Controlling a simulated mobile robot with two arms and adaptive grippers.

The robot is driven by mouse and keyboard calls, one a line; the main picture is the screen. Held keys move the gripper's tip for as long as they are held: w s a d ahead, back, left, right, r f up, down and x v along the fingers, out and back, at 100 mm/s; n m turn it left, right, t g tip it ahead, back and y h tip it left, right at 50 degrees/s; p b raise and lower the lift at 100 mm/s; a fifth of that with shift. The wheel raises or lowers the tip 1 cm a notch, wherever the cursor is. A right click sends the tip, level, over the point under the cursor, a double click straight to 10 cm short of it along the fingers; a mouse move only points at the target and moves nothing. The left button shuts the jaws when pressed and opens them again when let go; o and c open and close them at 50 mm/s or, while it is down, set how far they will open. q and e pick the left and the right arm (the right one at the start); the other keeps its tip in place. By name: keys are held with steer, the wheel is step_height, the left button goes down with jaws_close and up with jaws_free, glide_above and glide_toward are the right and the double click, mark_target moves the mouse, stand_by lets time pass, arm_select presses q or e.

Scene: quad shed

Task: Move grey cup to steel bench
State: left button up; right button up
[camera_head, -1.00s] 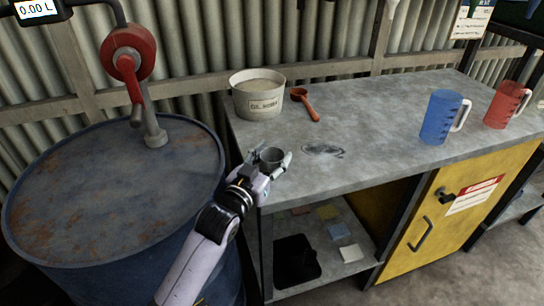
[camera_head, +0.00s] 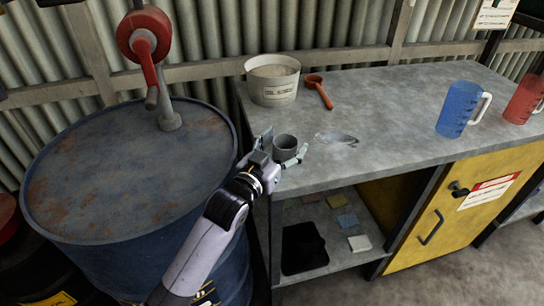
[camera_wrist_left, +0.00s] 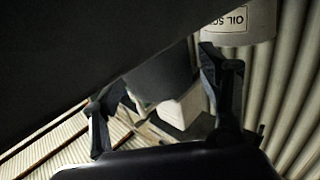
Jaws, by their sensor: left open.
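The small grey cup (camera_head: 285,145) stands upright at the left front part of the steel bench (camera_head: 380,135), near its left edge. My left gripper (camera_head: 281,150) is open, with one finger on each side of the cup. I cannot tell whether the fingers touch it. In the left wrist view the dark gripper fingers (camera_wrist_left: 165,95) are spread apart, with a grey shape between them that is partly hidden by a large dark surface. My right gripper is not in view.
A blue drum (camera_head: 130,175) with a red-handled pump (camera_head: 145,35) stands left of the bench. On the bench are a labelled bucket (camera_head: 272,88), a red scoop (camera_head: 318,90), a blue jug (camera_head: 460,110) and a red jug (camera_head: 524,100).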

arm_select(q)
steer(key=v, duration=1.1)
steer(key=shift+s, duration=0.1)
